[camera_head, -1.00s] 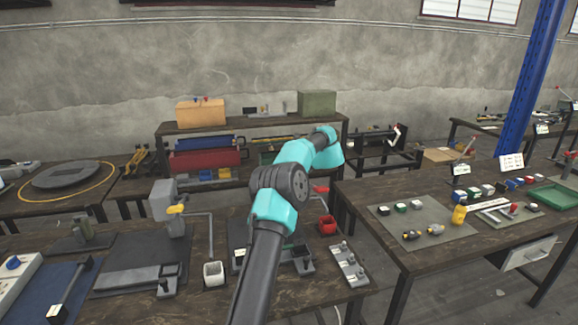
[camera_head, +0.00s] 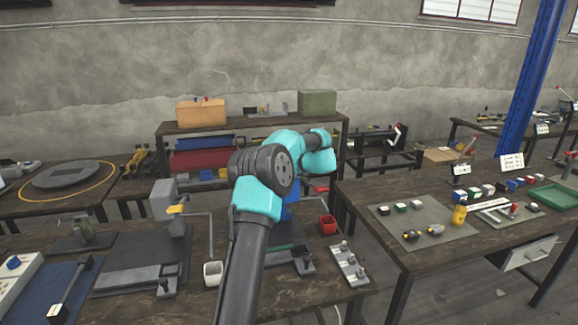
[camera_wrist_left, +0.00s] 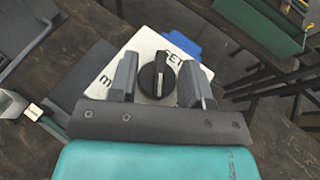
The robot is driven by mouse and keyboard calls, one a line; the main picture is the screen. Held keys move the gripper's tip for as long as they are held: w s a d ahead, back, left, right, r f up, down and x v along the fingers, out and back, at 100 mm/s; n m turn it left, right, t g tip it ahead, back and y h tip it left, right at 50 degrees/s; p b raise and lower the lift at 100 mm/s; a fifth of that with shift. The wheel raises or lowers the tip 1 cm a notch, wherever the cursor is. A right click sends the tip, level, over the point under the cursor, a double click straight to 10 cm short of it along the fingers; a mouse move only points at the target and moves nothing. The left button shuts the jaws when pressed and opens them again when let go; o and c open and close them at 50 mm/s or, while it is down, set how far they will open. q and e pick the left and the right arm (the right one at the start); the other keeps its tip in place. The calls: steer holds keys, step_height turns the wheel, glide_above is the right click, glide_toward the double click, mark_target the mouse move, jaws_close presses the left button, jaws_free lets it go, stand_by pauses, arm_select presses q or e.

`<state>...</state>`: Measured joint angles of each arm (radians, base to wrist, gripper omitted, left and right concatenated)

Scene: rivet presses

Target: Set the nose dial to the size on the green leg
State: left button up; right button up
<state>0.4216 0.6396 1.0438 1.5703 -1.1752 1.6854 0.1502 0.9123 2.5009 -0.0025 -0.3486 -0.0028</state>
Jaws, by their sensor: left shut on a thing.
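In the left wrist view a black round dial (camera_wrist_left: 157,78) with a pale pointer line sits on a white plate (camera_wrist_left: 148,42) with black lettering, partly hidden. A blue part (camera_wrist_left: 184,45) shows behind the plate; a blue press part (camera_head: 290,214) also shows behind my arm in the head view. My left gripper (camera_wrist_left: 158,72) has one finger on each side of the dial and is shut on it. In the head view my arm hides the gripper and the dial. I cannot make out a green leg or its size mark. My right gripper is not in view.
A grey press (camera_head: 166,200) with a yellow part stands left of my arm. The right bench (camera_head: 400,254) holds several small blocks.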

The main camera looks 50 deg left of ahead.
arm_select(q)
steer(key=o, duration=0.9)
steer(key=v, duration=1.7)
steer(key=shift+d, duration=0.25)
